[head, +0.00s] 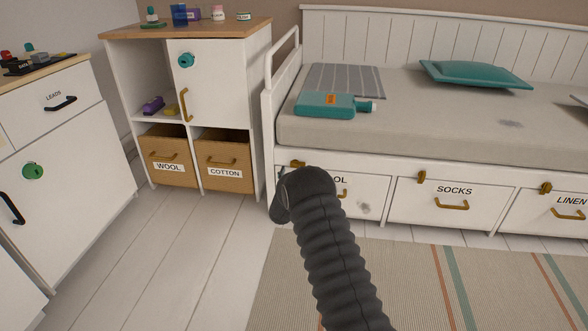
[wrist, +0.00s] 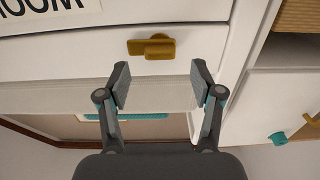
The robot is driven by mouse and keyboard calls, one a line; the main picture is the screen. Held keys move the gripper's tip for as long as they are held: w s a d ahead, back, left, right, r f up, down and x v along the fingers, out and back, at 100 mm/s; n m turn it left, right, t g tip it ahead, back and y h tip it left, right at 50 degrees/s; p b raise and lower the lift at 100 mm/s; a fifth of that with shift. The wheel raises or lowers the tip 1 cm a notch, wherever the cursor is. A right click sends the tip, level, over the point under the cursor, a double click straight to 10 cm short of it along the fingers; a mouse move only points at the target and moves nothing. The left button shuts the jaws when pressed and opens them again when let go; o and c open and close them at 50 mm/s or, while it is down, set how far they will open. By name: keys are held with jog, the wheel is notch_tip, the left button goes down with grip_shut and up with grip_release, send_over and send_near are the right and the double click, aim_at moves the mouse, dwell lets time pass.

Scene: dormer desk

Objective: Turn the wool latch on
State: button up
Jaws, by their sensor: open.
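The brass wool latch (head: 297,164) sits at the top edge of the bed drawer whose label (head: 341,180) shows only "OL" in the head view, partly behind my arm. In the wrist view the latch (wrist: 152,47) has a bar lying roughly level, with a small knob on it. That drawer's label (wrist: 50,15) appears upside down at the upper left. My gripper (wrist: 160,85) is open and empty, with its two fingers spread below the latch in that picture, not visibly touching it. In the head view, my arm hides the gripper.
The socks drawer (head: 449,205) and linen drawer (head: 555,210) have their own latches (head: 421,177). Left of the bed stands a cabinet (head: 225,80) with a wool basket (head: 166,158) and cotton basket (head: 223,161). A teal bottle (head: 325,105) lies on the mattress. The floor (head: 170,250) in front is clear.

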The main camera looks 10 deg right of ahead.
aim_at(295, 163)
jog(key=shift+x, duration=1.9)
jog(key=shift+r, duration=0.1)
jog(key=c, duration=1.1)
